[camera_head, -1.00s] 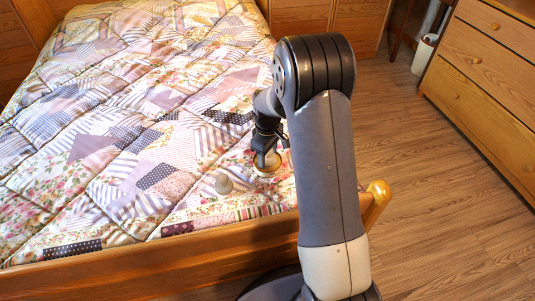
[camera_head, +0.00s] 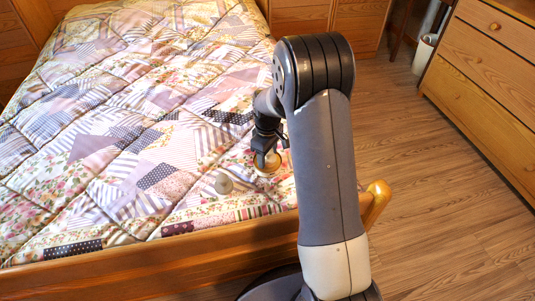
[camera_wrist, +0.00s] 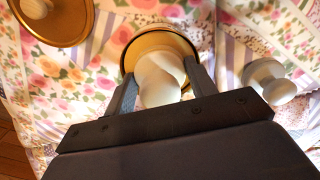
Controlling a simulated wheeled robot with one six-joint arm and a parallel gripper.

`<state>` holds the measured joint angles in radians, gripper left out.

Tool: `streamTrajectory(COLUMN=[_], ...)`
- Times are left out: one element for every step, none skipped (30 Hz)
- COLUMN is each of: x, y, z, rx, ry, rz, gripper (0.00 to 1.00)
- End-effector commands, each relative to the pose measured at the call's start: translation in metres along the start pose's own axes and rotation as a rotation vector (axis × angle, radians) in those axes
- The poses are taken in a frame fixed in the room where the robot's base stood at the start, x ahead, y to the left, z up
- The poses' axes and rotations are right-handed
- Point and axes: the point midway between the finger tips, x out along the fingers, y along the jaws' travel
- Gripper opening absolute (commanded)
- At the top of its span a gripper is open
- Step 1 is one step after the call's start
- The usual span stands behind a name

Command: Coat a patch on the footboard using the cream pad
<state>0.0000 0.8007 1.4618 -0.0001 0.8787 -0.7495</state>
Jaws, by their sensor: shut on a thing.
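In the wrist view my gripper (camera_wrist: 160,77) is shut on the cream pad (camera_wrist: 160,82), a pale rounded piece between its two fingers. The pad stands in or over a round gold-rimmed dish (camera_wrist: 131,50); its underside is hidden. In the head view my gripper (camera_head: 264,158) is low over the quilt, at the dish (camera_head: 268,168) near the bed's foot end. The wooden footboard (camera_head: 150,262) crosses the front of the head view, nearer than the dish and apart from my gripper. My arm hides part of its right end.
A grey knobbed pad (camera_head: 223,185) lies on the patchwork quilt (camera_head: 120,120) left of the dish; it also shows in the wrist view (camera_wrist: 266,80). Another gold disc (camera_wrist: 72,22) with a pale knob is at the wrist view's upper left. Drawers (camera_head: 490,75) stand right, beyond clear floor.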

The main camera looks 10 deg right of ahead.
Motion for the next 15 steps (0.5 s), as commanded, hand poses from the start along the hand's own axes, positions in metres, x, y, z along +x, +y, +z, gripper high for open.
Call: streamTrajectory(x=[-0.003,-0.005,-0.009,-0.011,-0.014,-0.018,-0.020,-0.023,-0.026,-0.029,-0.031,-0.034,-0.037,-0.039,-0.042], y=[0.000,0.000,0.000,0.000,0.000,0.000,0.000,0.000,0.000,0.000,0.000,0.000,0.000,0.000,0.000], z=[0.001,0.001,0.000,0.000,0.000,0.000,0.000,0.000,0.000,0.000,0.000,0.000,0.000,0.000,0.000], rx=[0.000,0.000,0.000,0.000,0.000,0.000,0.000,0.000,0.000,0.000,0.000,0.000,0.000,0.000,0.000], ry=[-0.002,-0.002,-0.001,-0.001,-0.001,-0.001,-0.001,-0.001,-0.001,-0.001,-0.001,-0.001,-0.001,0.000,0.000], rz=[-0.001,-0.001,-0.001,-0.001,-0.001,-0.001,-0.001,-0.001,-0.001,-0.001,-0.001,-0.001,0.000,0.000,0.000], gripper=[0.35,0.35,0.35,0.35,0.35,0.35,0.35,0.35,0.35,0.35,0.35,0.35,0.35,0.35,0.35])
